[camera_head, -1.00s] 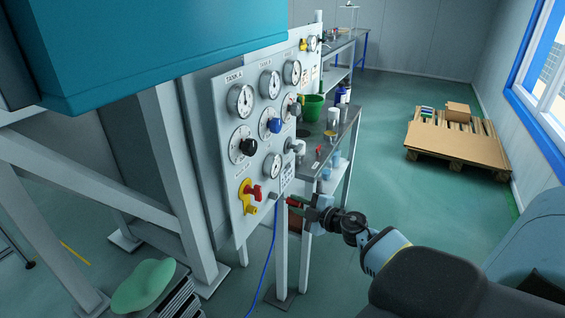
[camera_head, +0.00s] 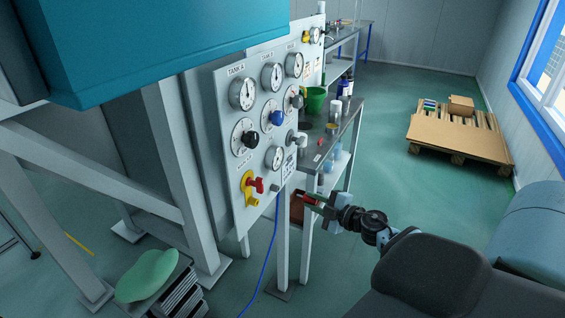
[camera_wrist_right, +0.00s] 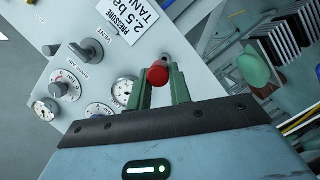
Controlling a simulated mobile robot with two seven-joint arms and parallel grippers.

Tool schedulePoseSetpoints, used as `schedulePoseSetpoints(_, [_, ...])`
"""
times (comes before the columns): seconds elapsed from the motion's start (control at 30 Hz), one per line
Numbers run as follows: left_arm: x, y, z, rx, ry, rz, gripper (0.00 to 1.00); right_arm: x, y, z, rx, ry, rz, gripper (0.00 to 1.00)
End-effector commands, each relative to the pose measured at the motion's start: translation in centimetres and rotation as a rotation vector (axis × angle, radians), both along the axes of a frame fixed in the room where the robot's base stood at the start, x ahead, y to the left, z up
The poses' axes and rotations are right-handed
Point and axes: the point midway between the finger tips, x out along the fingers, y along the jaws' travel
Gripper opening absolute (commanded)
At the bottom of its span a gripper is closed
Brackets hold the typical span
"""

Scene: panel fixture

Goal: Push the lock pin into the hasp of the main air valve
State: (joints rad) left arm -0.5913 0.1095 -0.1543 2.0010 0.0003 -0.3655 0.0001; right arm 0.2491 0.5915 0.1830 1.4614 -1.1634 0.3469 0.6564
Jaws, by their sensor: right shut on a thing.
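The main air valve (camera_head: 256,184) is on the lower part of the grey panel, with a red handle and a yellow hasp (camera_head: 251,200). My right gripper (camera_head: 311,198) is to the right of the panel, apart from the valve. It is shut on the red lock pin (camera_head: 305,195). In the right wrist view, the pin's round red end (camera_wrist_right: 157,74) sits between my green fingertips (camera_wrist_right: 158,82); the rest of the pin is hidden. The valve and hasp cannot be made out in that view. My left gripper is not in view.
The panel (camera_head: 232,95) carries several gauges and knobs. A workbench (camera_head: 345,125) with a green bucket (camera_head: 314,101) stands behind my right gripper. A blue hose (camera_head: 268,250) hangs below the panel. A pallet (camera_head: 455,155) is farther right, with open floor around it.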

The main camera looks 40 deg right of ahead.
Motion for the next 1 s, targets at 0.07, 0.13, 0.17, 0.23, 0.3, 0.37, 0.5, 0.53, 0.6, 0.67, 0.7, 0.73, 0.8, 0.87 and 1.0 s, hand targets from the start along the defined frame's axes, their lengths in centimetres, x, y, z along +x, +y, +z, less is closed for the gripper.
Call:
schedulePoseSetpoints(0.07, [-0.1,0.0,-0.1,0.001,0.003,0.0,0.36,0.0,0.0,-0.1,0.0,0.001,0.0,0.0])
schedulePoseSetpoints(0.13, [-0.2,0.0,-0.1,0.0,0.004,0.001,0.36,0.0,0.0,-0.1,0.0,0.001,0.0,0.15])
schedulePoseSetpoints(0.17, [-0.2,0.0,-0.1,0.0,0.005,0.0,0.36,0.0,0.0,-0.1,0.0,0.001,0.0,0.11])
schedulePoseSetpoints(0.23, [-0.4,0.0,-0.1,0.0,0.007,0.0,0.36,0.0,0.0,-0.1,0.001,0.001,-0.001,0.02])
schedulePoseSetpoints(0.3, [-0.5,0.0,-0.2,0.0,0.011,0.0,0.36,0.0,0.0,-0.1,0.001,0.001,-0.001,0.0])
schedulePoseSetpoints(0.37, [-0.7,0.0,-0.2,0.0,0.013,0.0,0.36,0.0,0.1,-0.1,0.0,0.001,0.0,0.0])
schedulePoseSetpoints(0.5, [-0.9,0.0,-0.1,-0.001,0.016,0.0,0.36,-0.5,1.5,-0.1,-0.037,-0.009,0.011,0.0])
schedulePoseSetpoints(0.53, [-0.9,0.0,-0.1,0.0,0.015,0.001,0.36,-0.7,2.1,-0.1,-0.053,-0.014,0.015,0.0])
schedulePoseSetpoints(0.6, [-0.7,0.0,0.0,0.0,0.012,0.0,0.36,-1.4,3.7,0.2,-0.107,-0.033,0.023,0.0])
schedulePoseSetpoints(0.67, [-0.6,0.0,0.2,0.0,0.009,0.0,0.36,-2.2,5.3,0.5,-0.157,-0.052,0.029,0.0])
schedulePoseSetpoints(0.7, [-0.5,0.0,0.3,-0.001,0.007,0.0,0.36,-2.7,6.3,0.9,-0.195,-0.068,0.03,0.0])
schedulePoseSetpoints(0.73, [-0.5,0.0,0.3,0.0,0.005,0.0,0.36,-3.1,7.0,1.2,-0.221,-0.08,0.031,0.0])
schedulePoseSetpoints(0.8, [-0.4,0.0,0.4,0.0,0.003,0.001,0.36,-4.0,8.4,2.0,-0.281,-0.107,0.029,0.0])
schedulePoseSetpoints(0.87, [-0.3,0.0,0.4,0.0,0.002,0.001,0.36,-4.7,9.4,2.7,-0.329,-0.129,0.023,0.0])
schedulePoseSetpoints(1.0, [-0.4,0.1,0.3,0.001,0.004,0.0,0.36,-5.9,10.9,4.0,-0.408,-0.167,0.009,0.0])
